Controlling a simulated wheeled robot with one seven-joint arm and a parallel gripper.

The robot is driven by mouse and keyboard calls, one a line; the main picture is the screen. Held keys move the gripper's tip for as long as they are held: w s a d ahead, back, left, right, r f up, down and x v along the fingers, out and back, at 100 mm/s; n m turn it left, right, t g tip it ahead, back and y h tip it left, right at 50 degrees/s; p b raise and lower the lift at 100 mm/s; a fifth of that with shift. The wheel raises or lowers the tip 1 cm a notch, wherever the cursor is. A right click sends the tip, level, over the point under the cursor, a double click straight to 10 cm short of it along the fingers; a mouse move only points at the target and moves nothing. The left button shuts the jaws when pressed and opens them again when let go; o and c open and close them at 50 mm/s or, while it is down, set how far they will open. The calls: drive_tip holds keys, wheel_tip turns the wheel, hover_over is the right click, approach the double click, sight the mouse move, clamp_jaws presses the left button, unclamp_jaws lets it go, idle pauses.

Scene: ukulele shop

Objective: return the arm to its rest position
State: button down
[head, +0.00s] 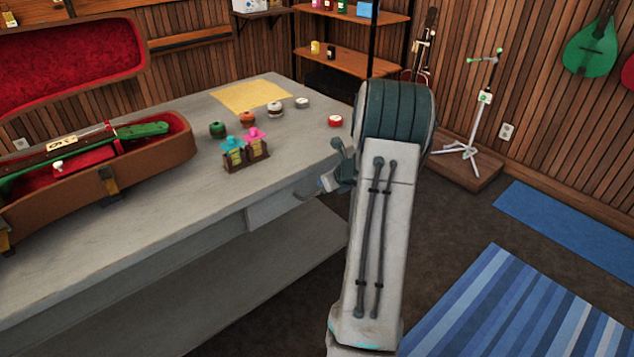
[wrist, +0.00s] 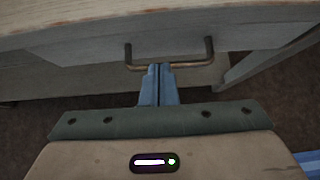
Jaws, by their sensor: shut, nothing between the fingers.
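My gripper (wrist: 159,72) shows in the wrist view with its two blue-grey fingers together and nothing between them. Its tips overlap the lower bar of a metal drawer handle (wrist: 208,50) in the picture; I cannot tell whether they touch it. In the head view my arm rises in front of the bench's right end, bent at a dark upper joint. There, part of the gripper (head: 326,184) shows beside the bench edge, half hidden behind the arm.
A grey workbench (head: 190,185) with a drawer (head: 275,207) fills the left. It bears an open red-lined case (head: 60,205), a yellow cloth (head: 250,96), and several small jars. A white stand (head: 468,145) stands at the back right. Striped rug (head: 520,315) and floor lie open at right.

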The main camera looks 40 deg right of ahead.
drive_tip(key=s+a+r+n+g+y+p, duration=0.2)
drive_tip(key=s+a+r+n+p, duration=0.15)
drive_tip(key=a+r+n, duration=0.75)
drive_tip(key=s+a+r+n+g+y+p, duration=0.15)
drive_tip(key=s+a+r+n, duration=0.45)
drive_tip(key=a, duration=0.8)
drive_tip(key=s+a+r+n+g+h+p, duration=0.1)
drive_tip(key=s+a+r+n+h+p, duration=0.1)
drive_tip(key=s+n, duration=0.7)
drive_tip(key=s+a+r+n+g+h+p, duration=0.2)
drive_tip(key=s+a+r+n, duration=0.3)
drive_tip(key=s+n, duration=0.4)
drive_tip(key=shift+a+r, duration=0.2)
drive_tip(key=shift+a, duration=0.5)
drive_tip(key=shift+s, duration=0.1)
